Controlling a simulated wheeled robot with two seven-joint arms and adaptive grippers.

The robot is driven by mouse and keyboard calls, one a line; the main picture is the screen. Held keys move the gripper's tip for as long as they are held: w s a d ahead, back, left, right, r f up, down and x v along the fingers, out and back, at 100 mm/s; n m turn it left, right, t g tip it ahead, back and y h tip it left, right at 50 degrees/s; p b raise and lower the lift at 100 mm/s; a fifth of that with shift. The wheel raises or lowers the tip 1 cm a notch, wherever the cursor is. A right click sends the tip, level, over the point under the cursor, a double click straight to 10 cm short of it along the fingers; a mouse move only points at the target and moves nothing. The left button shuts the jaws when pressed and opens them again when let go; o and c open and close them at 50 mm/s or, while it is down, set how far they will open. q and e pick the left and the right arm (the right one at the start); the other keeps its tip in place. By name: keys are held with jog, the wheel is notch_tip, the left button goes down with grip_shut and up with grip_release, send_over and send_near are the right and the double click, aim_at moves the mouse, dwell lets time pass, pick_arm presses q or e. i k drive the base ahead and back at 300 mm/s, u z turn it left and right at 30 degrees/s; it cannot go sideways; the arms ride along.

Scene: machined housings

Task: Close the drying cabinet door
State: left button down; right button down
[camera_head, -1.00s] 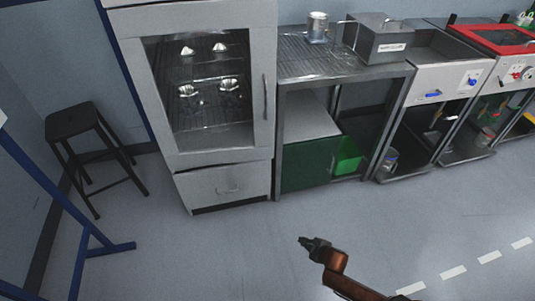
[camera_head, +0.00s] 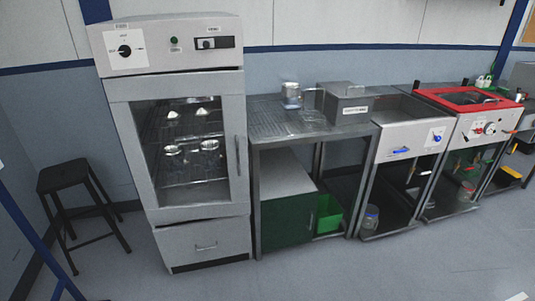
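The drying cabinet (camera_head: 168,50) is a tall light grey unit with a control panel on top, standing left of centre. Its framed glass door (camera_head: 238,120) has a vertical handle (camera_head: 238,156) on the right side. The door looks nearly in line with the cabinet front; I cannot tell whether a small gap stays at its handle edge. Wire racks behind the glass hold several shiny metal parts (camera_head: 208,146). Neither of my grippers is in view.
A dark stool (camera_head: 62,175) stands left of the cabinet, with a blue frame (camera_head: 30,232) at the lower left edge. A metal table (camera_head: 268,118) stands close on the right, followed by sink units and a red-topped station (camera_head: 470,98). The floor in front is clear.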

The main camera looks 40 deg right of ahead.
aim_at(119, 91)
jog(key=z, duration=1.4)
jog(key=i, duration=1.15)
jog(key=u, duration=1.6)
